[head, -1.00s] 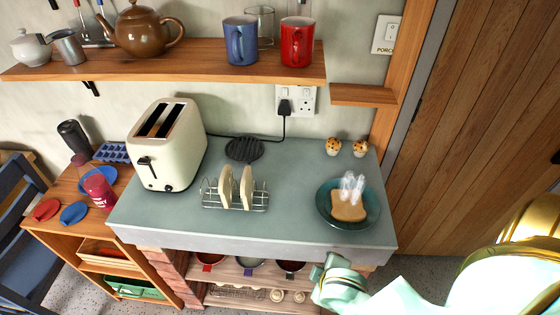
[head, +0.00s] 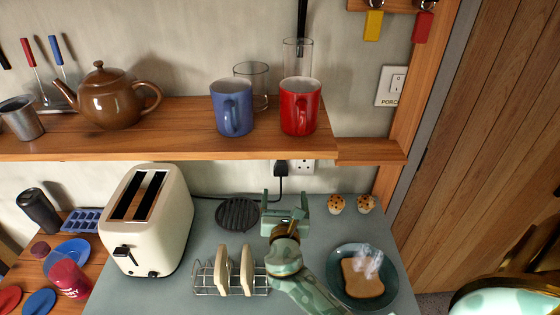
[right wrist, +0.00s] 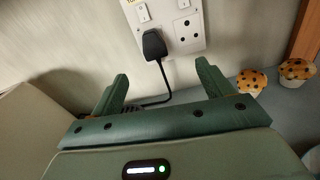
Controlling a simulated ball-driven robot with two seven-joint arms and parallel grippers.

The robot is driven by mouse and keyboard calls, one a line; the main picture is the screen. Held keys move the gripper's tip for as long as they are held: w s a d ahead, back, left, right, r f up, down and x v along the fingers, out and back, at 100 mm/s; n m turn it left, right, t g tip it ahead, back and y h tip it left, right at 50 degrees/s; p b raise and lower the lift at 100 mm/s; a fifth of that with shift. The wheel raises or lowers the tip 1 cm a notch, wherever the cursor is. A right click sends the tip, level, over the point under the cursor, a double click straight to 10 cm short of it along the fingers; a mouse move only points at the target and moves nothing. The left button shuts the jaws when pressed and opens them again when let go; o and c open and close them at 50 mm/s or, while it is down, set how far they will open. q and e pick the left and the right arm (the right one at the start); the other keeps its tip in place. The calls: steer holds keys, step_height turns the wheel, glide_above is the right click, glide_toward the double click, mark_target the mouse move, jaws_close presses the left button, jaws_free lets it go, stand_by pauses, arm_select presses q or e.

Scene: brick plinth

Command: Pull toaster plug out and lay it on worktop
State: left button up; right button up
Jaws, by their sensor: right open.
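The black toaster plug (head: 281,168) sits in the left part of the white wall socket (head: 303,166), just under the shelf; the right wrist view shows the plug (right wrist: 154,46) in the socket plate (right wrist: 183,24) with its cord hanging down. The cream toaster (head: 146,220) stands at the left of the grey worktop (head: 200,290). My right gripper (head: 285,198) is open and empty, below and in front of the plug, apart from it. In the right wrist view its two fingers (right wrist: 160,88) point toward the wall with the cord between them. My left gripper is not in view.
The wooden shelf (head: 180,148) with a blue mug (head: 231,108), red mug (head: 300,106) and teapot (head: 112,98) overhangs the socket. A toast rack (head: 232,272), black trivet (head: 238,214), plate with toast (head: 345,295) and two muffins (head: 336,204) stand around my right arm.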

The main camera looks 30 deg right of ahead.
mark_target(281, 172)
steer(key=shift+w+a+r+n, duration=0.2)
steer(key=shift+w+n, duration=0.3)
steer(key=shift+n, duration=0.1)
steer(key=shift+d, duration=0.1)
steer(key=shift+b+x, duration=0.95)
steer(key=shift+x, duration=3.5)
steer(key=c, duration=1.7)
